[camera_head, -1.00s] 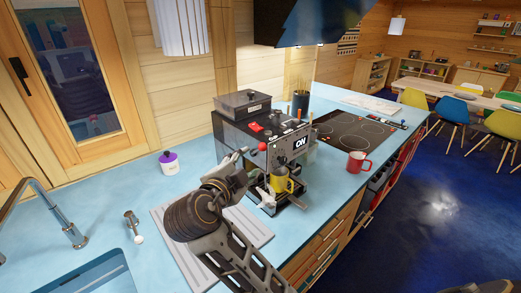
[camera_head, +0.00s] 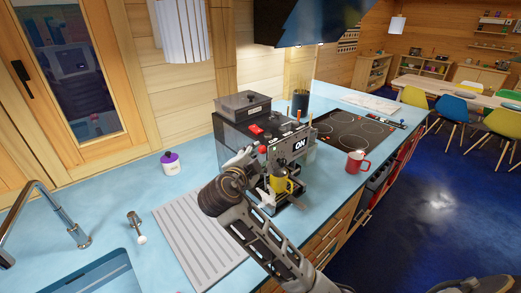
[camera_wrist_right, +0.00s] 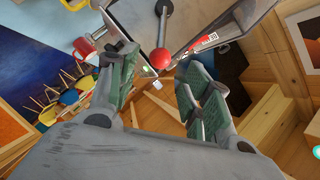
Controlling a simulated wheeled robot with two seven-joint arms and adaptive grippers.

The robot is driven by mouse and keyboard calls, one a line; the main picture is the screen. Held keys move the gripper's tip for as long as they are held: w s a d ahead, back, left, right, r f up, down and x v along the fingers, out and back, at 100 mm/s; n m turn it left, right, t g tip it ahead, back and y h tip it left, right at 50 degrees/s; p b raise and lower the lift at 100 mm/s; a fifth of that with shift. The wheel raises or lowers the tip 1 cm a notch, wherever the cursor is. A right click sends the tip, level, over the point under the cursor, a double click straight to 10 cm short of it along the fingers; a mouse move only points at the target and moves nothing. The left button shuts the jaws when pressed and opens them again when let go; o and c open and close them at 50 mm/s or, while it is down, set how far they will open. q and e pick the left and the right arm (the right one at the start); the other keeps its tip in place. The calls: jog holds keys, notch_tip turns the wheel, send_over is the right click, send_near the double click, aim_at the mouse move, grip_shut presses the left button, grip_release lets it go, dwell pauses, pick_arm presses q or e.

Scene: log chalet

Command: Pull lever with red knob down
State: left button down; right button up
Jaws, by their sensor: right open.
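The red knob (camera_head: 262,149) sits at the end of a grey lever on the front of the coffee machine (camera_head: 232,133). In the right wrist view the red knob (camera_wrist_right: 161,59) shows ahead, with the grey lever (camera_wrist_right: 163,25) running up from it. My right gripper (camera_head: 249,157) is at the machine's front left, close to the knob. In the wrist view my right gripper (camera_wrist_right: 160,78) has its green-padded fingers apart, with the knob in line with the gap near the fingertips. I see no contact with it. My left gripper is not in view.
A yellow mug (camera_head: 279,184) stands at the machine's front, partly behind my gripper. A red mug (camera_head: 357,162) stands to the right on the blue counter. A purple-lidded jar (camera_head: 170,163) and a ribbed drainer (camera_head: 200,243) lie to the left, with the sink tap beyond.

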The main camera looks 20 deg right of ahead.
aim_at(261, 151)
jog(key=shift+p+x, duration=0.7)
jog(key=shift+x, duration=1.85)
jog(key=shift+s+d+r, duration=0.1)
jog(key=shift+r, duration=0.15)
grip_shut()
jog(key=shift+c, duration=1.5)
grip_release()
jog(key=shift+o, duration=1.5)
jog(key=shift+f, duration=0.1)
